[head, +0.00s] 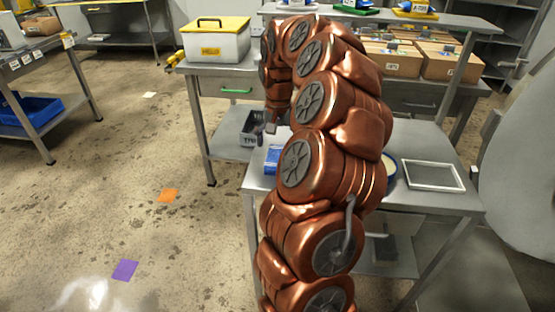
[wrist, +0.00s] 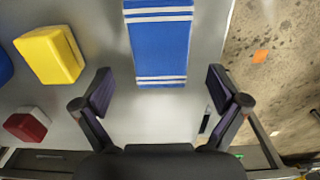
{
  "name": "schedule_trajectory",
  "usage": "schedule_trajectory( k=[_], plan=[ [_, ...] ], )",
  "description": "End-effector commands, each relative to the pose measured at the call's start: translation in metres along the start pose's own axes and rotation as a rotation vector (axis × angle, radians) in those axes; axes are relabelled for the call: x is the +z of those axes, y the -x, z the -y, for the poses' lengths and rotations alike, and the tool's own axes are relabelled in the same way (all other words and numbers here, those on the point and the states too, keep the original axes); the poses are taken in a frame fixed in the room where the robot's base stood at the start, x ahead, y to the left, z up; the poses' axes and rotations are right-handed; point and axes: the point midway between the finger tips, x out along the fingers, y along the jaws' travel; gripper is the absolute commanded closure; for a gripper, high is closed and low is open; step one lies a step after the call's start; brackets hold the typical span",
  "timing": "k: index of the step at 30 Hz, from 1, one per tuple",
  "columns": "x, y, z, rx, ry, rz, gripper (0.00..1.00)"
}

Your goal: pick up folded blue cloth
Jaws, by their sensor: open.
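The folded blue cloth (wrist: 160,45) has white stripes and lies flat on the grey table (wrist: 150,118), at the top middle of the wrist view. Its upper end is cut off by the frame. In the head view part of the cloth (head: 272,160) shows at the table's left edge, beside my arm, which hides the rest. My gripper (wrist: 155,90) is open and empty above the table. In the wrist picture the cloth's near end shows between the two spread fingertips. The gripper (head: 264,130) is small and partly hidden in the head view.
A yellow block (wrist: 50,54) and a red and white block (wrist: 27,124) lie left of the cloth in the wrist view. In the head view a white frame (head: 432,176) lies on the table's right. A yellow-lidded box (head: 214,42) stands on the bench behind.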

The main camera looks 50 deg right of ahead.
Motion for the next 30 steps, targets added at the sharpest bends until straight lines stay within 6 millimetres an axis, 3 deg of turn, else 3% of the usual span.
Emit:
schedule_trajectory(
  k=[7, 15, 30],
  plan=[
    [-0.002, -0.032, 0.000, 0.001, 0.001, 0.003, 0.03],
    [-0.003, -0.037, 0.001, -0.001, 0.001, -0.002, 0.03],
    [-0.003, -0.037, 0.001, -0.001, 0.001, -0.001, 0.55]
  ],
)
